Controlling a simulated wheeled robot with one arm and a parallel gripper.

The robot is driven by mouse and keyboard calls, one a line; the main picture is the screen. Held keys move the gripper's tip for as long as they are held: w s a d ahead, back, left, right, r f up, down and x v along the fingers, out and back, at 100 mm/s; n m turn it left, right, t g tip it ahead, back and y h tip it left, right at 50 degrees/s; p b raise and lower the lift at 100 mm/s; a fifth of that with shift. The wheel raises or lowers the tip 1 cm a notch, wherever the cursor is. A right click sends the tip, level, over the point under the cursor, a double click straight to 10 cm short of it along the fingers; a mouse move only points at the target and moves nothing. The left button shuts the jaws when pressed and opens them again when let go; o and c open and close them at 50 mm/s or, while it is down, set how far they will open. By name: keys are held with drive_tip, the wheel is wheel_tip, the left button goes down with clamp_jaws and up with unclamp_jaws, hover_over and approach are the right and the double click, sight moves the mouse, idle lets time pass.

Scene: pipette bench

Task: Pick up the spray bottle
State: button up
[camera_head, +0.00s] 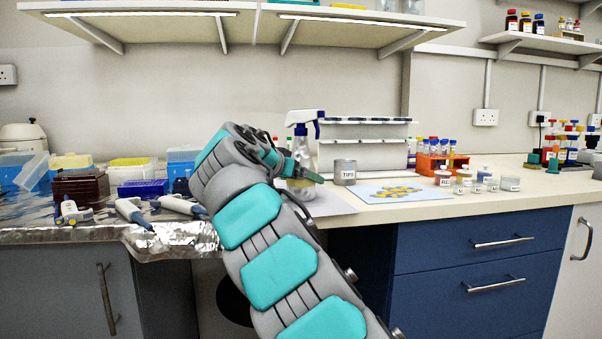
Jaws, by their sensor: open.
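The spray bottle (301,142) stands upright on the bench, with a white and dark blue spray head and a pale body. My gripper (306,174) is at the bottle's lower front, in front of it in the picture, and hides part of its body. The fingers are open. I cannot tell whether they touch the bottle or sit around it. My arm covers the bench left of the bottle.
A grey tin (345,172) stands close to the right of the bottle. A white rack (365,140) is behind it. Pipettes (132,211) and tip boxes (131,171) crowd the foil-covered bench at left. Small jars (463,184) and an orange rack (441,163) stand at right.

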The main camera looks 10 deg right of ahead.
drive_tip(key=shift+w, duration=0.1)
drive_tip(key=shift+c, duration=0.2)
clamp_jaws()
idle(0.5)
